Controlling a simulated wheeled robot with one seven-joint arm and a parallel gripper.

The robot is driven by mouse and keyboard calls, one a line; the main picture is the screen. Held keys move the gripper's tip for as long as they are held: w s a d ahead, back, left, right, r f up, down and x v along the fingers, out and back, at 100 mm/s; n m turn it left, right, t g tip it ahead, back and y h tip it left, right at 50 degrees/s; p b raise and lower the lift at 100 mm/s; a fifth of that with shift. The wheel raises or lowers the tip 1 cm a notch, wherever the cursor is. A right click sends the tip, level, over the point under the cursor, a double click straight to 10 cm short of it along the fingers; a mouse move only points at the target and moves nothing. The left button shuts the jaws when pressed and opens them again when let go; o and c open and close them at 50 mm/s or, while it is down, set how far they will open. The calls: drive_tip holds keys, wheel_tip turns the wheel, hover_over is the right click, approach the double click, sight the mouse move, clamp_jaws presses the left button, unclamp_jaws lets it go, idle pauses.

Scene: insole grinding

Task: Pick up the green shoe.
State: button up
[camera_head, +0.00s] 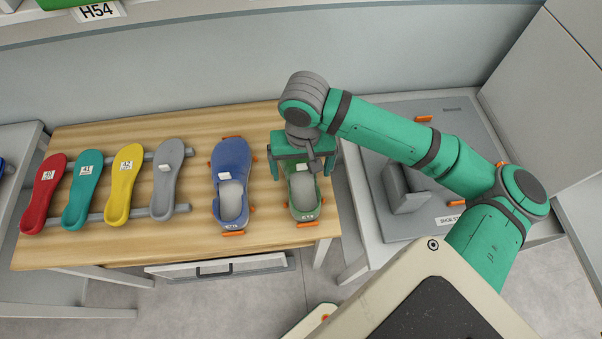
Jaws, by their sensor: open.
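The green shoe (305,206) lies on the wooden table near its right end, heel toward me. Its toe part is hidden under my gripper. My gripper (304,176) is above the front half of the shoe, with green fingers spread to the left and right of it. The jaws are open. I cannot tell how high the fingers are above the table or whether they touch the shoe.
A blue shoe (232,186) lies just left of the green one. Red (42,194), teal (83,190), yellow (124,185) and grey (167,180) insoles rest on a rack further left. A grey station (440,135) with an upright block stands right of the wooden table (130,250).

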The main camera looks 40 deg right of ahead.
hover_over(303, 189)
drive_tip(key=f, duration=0.4)
drive_tip(key=shift+a+f, duration=0.25)
drive_tip(key=shift+a, duration=0.05)
drive_tip(key=shift+d+f, duration=0.15)
drive_tip(key=shift+f, duration=1.35)
drive_tip(key=shift+d+f, duration=0.1)
drive_tip(key=shift+f, duration=1.35)
drive_tip(key=c, duration=1.5)
drive_tip(key=shift+o, duration=0.2)
